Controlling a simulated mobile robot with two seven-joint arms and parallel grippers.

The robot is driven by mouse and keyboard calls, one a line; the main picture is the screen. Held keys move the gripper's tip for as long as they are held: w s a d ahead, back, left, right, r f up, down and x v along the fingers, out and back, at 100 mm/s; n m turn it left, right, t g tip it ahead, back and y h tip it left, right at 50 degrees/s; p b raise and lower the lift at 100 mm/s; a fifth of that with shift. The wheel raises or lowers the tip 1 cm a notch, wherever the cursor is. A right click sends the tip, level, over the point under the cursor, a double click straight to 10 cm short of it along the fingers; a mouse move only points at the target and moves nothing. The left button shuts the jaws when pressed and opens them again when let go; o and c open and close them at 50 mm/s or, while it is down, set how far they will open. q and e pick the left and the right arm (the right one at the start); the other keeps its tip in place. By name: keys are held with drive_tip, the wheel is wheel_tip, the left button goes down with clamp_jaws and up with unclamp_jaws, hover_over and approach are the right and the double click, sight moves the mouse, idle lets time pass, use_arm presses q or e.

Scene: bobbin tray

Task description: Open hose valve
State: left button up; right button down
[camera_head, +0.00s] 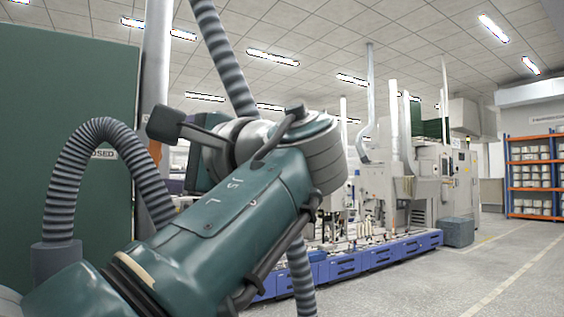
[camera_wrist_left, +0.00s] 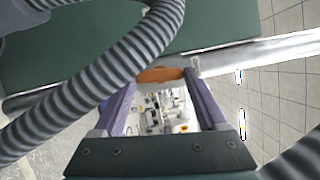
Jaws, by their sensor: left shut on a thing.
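An orange valve handle (camera_wrist_left: 160,75) sits in front of a pale pipe (camera_wrist_left: 265,53) in the left wrist view. The tips of my left gripper (camera_wrist_left: 159,80) are shut on the handle, one purple finger on each side. In the head view a small part of the orange handle (camera_head: 154,151) shows against the upright pale pipe (camera_head: 156,65). My left arm hides most of the gripper and the valve there. A sign at the left is partly covered and reads "OSED". The handle's exact angle to the pipe is hard to tell. My right gripper is not in view.
A large green panel (camera_head: 60,90) stands close at the left. Grey ribbed hoses cross both views near my arm. Behind is a long machine with a blue base (camera_head: 375,258). An orange shelf (camera_head: 532,175) stands far right. The right floor is clear.

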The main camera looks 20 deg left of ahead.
use_arm(q)
drive_tip(key=shift+n, duration=0.6)
drive_tip(key=o, duration=1.3)
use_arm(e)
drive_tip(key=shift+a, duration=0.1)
use_arm(q)
drive_tip(key=shift+r, duration=0.1)
